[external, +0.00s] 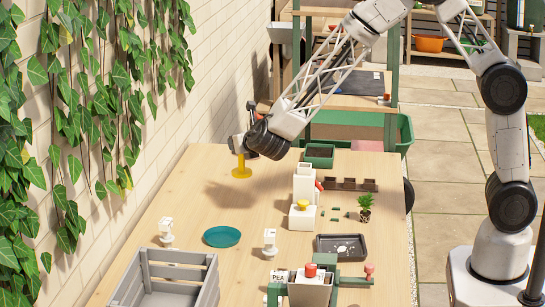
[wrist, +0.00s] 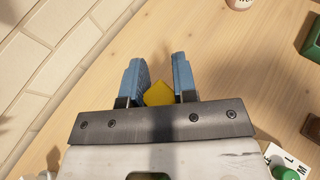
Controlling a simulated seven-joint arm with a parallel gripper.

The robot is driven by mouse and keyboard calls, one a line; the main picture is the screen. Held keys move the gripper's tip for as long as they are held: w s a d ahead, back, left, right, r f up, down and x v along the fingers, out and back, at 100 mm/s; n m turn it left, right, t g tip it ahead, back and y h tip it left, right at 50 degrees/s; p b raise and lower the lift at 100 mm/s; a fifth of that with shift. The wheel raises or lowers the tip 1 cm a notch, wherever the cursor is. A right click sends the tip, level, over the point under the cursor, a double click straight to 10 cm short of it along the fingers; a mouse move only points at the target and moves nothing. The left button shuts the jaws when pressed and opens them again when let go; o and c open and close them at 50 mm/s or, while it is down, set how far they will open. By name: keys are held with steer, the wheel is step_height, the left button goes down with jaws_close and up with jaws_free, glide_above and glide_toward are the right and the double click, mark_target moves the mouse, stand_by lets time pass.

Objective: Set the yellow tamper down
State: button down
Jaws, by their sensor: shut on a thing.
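The yellow tamper (external: 242,168) hangs upright from my gripper (external: 238,144), at the far left of the wooden table near the brick wall. Its round flat foot points down at the tabletop; I cannot tell whether it touches. In the wrist view the blue fingers of my gripper (wrist: 157,62) stand either side of the tamper (wrist: 158,94), of which only a small yellow part shows. My gripper is shut on it.
The table (external: 190,205) is bare around the tamper. A teal saucer (external: 222,237) and a grey slatted crate (external: 165,285) lie nearer the front. White blocks (external: 302,217), a black tray (external: 341,247) and a small plant (external: 365,207) stand to the right.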

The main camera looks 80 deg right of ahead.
steer(key=s+d+f+m+g+h, duration=0.1)
steer(key=s+d+f+m+g, duration=0.1)
steer(key=s+d, duration=1)
steer(key=shift+f+m+g+h, duration=0.3)
steer(key=shift+f+h, duration=0.1)
steer(key=shift+f, duration=0.35)
steer(key=w+d, duration=0.3)
steer(key=w, duration=0.4)
steer(key=w+d+f, duration=0.1)
steer(key=w+d, duration=0.2)
steer(key=w, duration=0.4)
steer(key=shift+w+f, duration=0.25)
steer(key=shift+w, duration=0.15)
steer(key=shift+f, duration=1.75)
steer(key=shift+f, duration=0.15)
steer(key=c, duration=0.9)
jaws_free()
